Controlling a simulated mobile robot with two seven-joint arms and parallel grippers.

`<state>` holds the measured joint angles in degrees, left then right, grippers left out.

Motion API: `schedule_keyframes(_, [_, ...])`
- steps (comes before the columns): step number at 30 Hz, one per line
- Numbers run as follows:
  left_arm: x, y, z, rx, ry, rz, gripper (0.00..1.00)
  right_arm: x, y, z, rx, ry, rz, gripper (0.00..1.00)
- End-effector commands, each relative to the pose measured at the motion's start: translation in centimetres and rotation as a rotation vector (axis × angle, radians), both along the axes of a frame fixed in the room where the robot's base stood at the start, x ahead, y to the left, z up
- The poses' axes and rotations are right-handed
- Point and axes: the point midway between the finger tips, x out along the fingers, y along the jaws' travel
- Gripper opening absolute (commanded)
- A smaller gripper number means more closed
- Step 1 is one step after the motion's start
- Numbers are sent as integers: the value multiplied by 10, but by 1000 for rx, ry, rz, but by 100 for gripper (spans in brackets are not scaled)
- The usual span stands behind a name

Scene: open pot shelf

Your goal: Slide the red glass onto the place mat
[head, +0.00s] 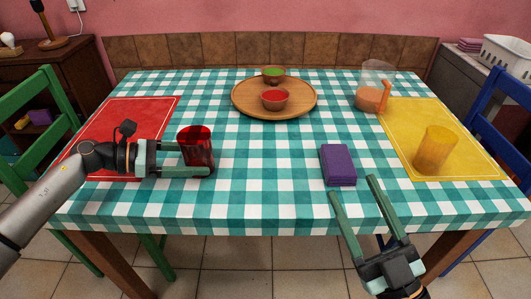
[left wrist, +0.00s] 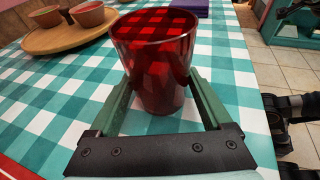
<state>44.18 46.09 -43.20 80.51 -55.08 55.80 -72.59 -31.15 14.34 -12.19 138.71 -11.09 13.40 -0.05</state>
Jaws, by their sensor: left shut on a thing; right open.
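The red glass (head: 197,147) stands upright on the checkered tablecloth, just right of the red place mat (head: 105,122). My left gripper (head: 204,159) is shut on the red glass, one finger on each side of it. In the left wrist view the red glass (left wrist: 154,62) sits between the finger tips, its rim above them. My left arm covers the near part of the red mat. My right gripper (head: 352,186) is open and empty at the table's front edge, below a purple folded napkin (head: 338,164).
A yellow glass (head: 434,150) stands on a yellow place mat (head: 480,158) at right. A round wooden tray (head: 243,100) with a green-filled bowl (head: 273,74) and a red-filled bowl (head: 275,99) is at the back. A pitcher (head: 372,88) stands right of it. The cloth between glass and napkin is clear.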

Motion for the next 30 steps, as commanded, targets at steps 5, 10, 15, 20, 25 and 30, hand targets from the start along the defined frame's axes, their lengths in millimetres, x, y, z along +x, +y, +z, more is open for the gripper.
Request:
schedule_keyframes(5, [0, 5, -2, 3, 2, 0, 52, -5, 1, 9, -1, -52, 10, 64])
schedule_keyframes(10, [0, 8, -2, 2, 2, 2, 52, -12, 2, 23, 1, -112, 18, 64])
schedule_keyframes(15, [0, 12, -2, 2, 2, 2, 52, -18, 3, 31, 0, -157, 26, 64])
schedule_keyframes(20, [1, 15, -2, 3, 2, 1, 52, -25, 4, 40, 2, -202, 36, 64])
schedule_keyframes(25, [0, 19, -2, 3, 2, 1, 52, -33, 5, 48, 2, -250, 46, 64])
schedule_keyframes(30, [1, 27, -3, 3, 0, 3, 52, -41, 6, 52, 0, -296, 56, 64])
